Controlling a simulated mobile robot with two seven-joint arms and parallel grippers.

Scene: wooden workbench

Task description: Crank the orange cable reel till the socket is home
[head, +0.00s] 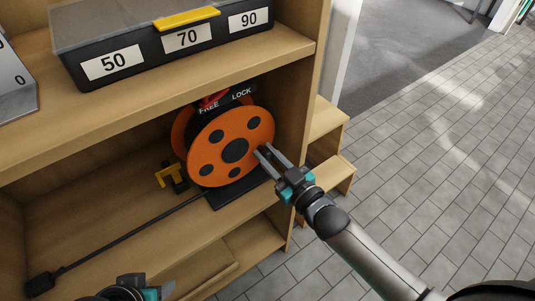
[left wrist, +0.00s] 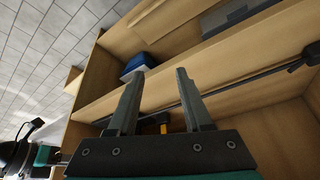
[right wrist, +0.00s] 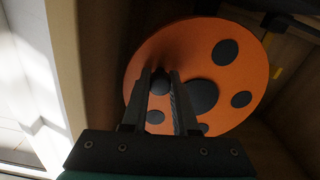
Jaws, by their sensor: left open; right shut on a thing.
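The orange cable reel (head: 235,128) with dark round spots stands on a dark base on the middle shelf. A panel marked FREE and LOCK with a red lever (head: 213,98) sits above it. My right gripper (head: 266,152) is shut on the reel's dark crank knob (right wrist: 160,82), near the disc's edge. The black cable (head: 130,233) runs along the shelf from the reel to the dark socket (head: 40,285) at the shelf's left. A yellow bracket (head: 172,178) stands beside the reel near the cable. My left gripper (left wrist: 158,95) is open and empty in front of the shelf.
A black case (head: 150,50) marked 50, 70 and 90 with a yellow latch stands on the upper shelf. The shelf's side panel (head: 303,80) rises close to the right of the reel. A blue object (left wrist: 138,66) shows in the left wrist view. The tiled floor at right is clear.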

